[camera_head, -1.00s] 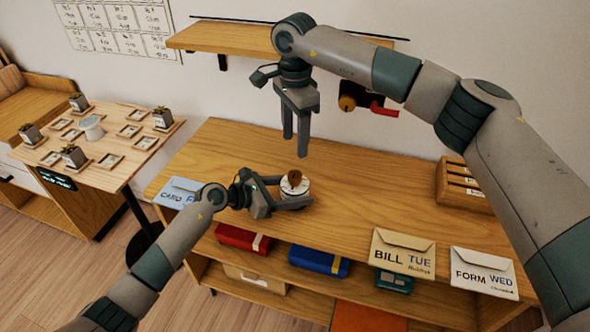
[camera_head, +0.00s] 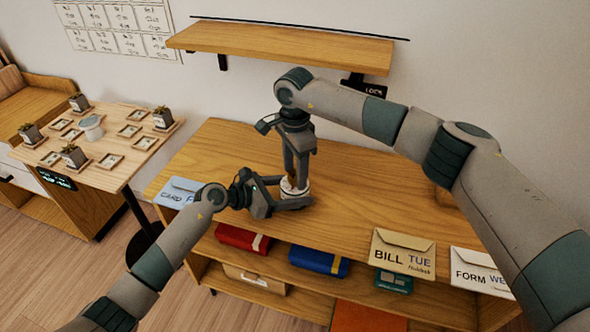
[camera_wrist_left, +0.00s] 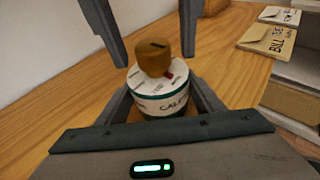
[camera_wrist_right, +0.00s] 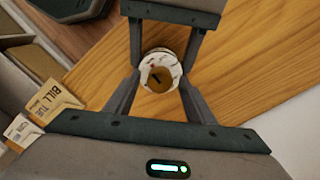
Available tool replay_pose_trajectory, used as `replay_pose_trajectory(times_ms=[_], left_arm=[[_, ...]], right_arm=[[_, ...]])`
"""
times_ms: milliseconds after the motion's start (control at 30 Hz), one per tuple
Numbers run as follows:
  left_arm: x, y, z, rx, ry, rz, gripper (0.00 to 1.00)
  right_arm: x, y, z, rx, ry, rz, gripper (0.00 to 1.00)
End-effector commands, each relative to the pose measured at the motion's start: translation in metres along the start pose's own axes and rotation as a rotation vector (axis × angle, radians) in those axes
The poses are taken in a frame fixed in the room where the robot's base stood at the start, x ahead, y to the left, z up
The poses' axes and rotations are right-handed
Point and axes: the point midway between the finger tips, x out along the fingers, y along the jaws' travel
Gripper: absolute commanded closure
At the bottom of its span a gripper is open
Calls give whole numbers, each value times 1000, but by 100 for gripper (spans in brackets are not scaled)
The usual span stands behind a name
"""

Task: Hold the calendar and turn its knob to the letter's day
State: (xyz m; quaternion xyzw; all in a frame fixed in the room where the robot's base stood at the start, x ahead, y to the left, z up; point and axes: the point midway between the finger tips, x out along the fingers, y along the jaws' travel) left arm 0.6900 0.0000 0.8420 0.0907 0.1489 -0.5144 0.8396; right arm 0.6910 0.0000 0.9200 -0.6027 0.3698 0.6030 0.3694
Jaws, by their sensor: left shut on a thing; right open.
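The calendar (camera_wrist_left: 158,101) is a round white drum with a dark green band and a brown knob (camera_wrist_left: 152,56) on top. A red mark shows beside the knob. My left gripper (camera_head: 305,202) is shut on the calendar's body from the side, on the cabinet top. My right gripper (camera_head: 294,184) is open and points down from above, its fingers on either side of the knob. The knob lies between those fingers in the right wrist view (camera_wrist_right: 160,79).
The wooden cabinet top (camera_head: 350,190) is clear around the calendar. A wall shelf (camera_head: 280,45) hangs behind. Red (camera_head: 243,239) and blue (camera_head: 318,260) boxes lie on the shelf below. A side table (camera_head: 112,178) with small plants stands left.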

Motion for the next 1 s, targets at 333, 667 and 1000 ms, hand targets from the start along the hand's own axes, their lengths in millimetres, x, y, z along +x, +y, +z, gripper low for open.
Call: replay_pose_trajectory(times_ms=[333, 667, 1000], left_arm=[[0, 0, 0, 0, -1, 0, 74], [0, 0, 0, 0, -1, 0, 74], [0, 0, 0, 0, -1, 0, 74]], right_arm=[[0, 0, 0, 0, 0, 0, 92], [-1, 0, 0, 22, 0, -1, 92], [-1, 0, 0, 177, 0, -1, 92]])
